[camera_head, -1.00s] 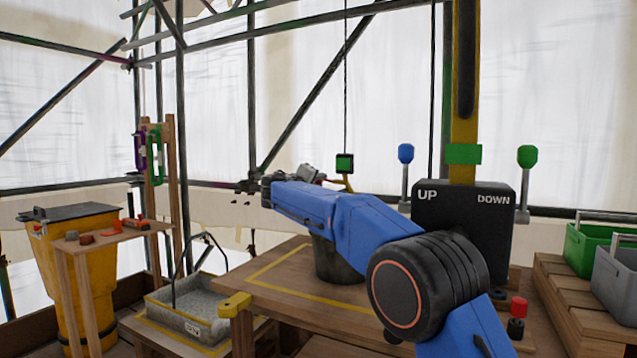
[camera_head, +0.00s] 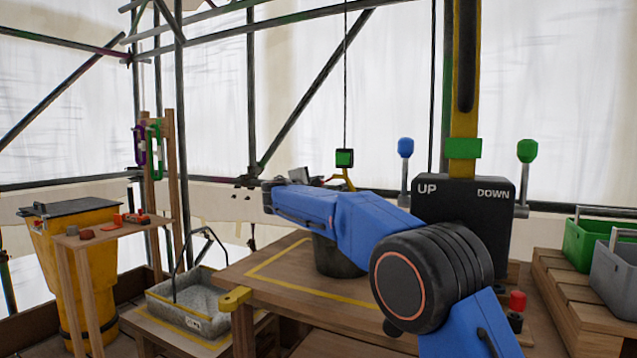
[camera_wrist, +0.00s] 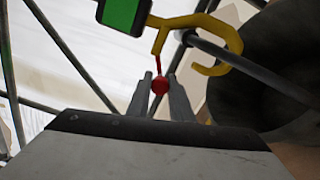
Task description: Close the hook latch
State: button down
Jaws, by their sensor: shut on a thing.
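A yellow hook (camera_wrist: 228,38) hangs under a green block (camera_wrist: 122,14) in the wrist view; in the head view the hook (camera_head: 345,181) is partly hidden by my arm. A thin red latch rod (camera_wrist: 157,61) ending in a red knob (camera_wrist: 160,86) extends from the hook's shank. The knob sits apart from the hook's curled tip, leaving a gap. My gripper (camera_wrist: 159,78) is shut on the red knob, one grey finger on each side. In the head view my gripper is mostly hidden behind the wrist.
A grey bar (camera_wrist: 250,68) passes through the hook's curve, beside a dark bucket (camera_wrist: 268,95). The bucket (camera_head: 338,258) stands on a wooden table (camera_head: 285,292). A black UP/DOWN control box (camera_head: 463,215) is at the right. A cable (camera_head: 345,80) rises above the block.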

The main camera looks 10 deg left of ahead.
jog(key=shift+s+d+f+n, duration=0.15)
jog(key=shift+d+f+n, duration=0.25)
jog(key=shift+n, duration=1.35)
jog(key=shift+s+d+f+n, duration=0.2)
jog(key=shift+d+f+n, duration=0.25)
jog(key=shift+n, duration=1.35)
jog(key=shift+s+d+f+n, duration=0.2)
jog(key=shift+d+n, duration=0.3)
jog(key=shift+n, duration=1.25)
jog(key=c, duration=1.6)
grip_release()
